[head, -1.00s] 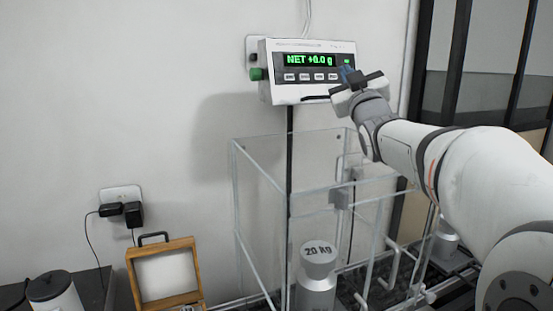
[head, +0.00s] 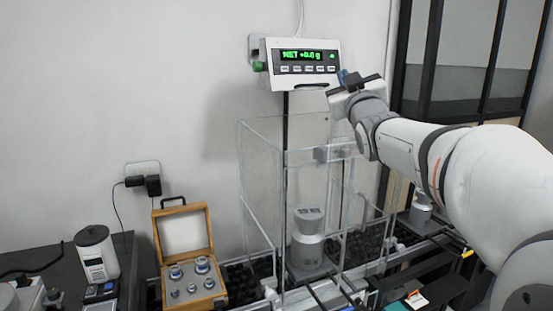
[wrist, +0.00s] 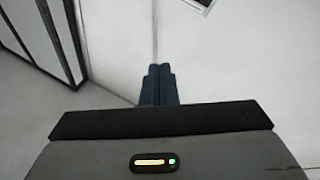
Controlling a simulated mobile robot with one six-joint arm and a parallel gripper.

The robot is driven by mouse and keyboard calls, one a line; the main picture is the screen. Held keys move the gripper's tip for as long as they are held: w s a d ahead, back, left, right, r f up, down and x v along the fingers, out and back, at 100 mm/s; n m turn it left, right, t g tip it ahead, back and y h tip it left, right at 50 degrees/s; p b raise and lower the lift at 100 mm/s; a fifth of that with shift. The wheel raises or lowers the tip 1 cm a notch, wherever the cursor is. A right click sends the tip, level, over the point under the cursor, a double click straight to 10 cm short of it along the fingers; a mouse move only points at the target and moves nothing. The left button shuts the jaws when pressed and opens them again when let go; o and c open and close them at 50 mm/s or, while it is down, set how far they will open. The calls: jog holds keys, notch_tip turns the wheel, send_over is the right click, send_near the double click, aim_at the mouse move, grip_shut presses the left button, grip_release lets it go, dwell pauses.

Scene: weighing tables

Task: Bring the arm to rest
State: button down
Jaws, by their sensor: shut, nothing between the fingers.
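My gripper (head: 343,76) is raised at the right of the head view, just right of and below the weighing display (head: 300,63), which reads "NET +0.0 g" in green. Whether it touches the display cannot be told. In the wrist view my gripper (wrist: 159,72) shows its two dark blue fingers pressed together, with nothing between them. Behind the fingers is a pale wall.
A clear glass enclosure (head: 262,175) stands below the display, with a large metal weight (head: 308,245) inside. An open wooden case (head: 157,245) of several weights sits left, beside a white canister (head: 97,255). Dark-framed panels (head: 432,60) stand at the right.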

jog(key=s+d+f+m+g+h, duration=0.15)
jog(key=s+f+g, duration=0.25)
jog(key=f, duration=0.7)
jog(key=s+f+m+g+h, duration=0.25)
jog(key=s+f+g, duration=0.2)
jog(key=f, duration=0.55)
jog(key=s+a+f+m+g+y, duration=0.1)
jog(key=s+f+g, duration=1)
jog(key=s+f, duration=0.9)
jog(key=s, duration=0.3)
jog(key=shift+s+a+f+m+y, duration=0.15)
jog(key=shift+a+f+m+y, duration=0.15)
jog(key=shift+m, duration=0.1)
jog(key=c, duration=2.2)
grip_release()
jog(key=shift+r, duration=0.1)
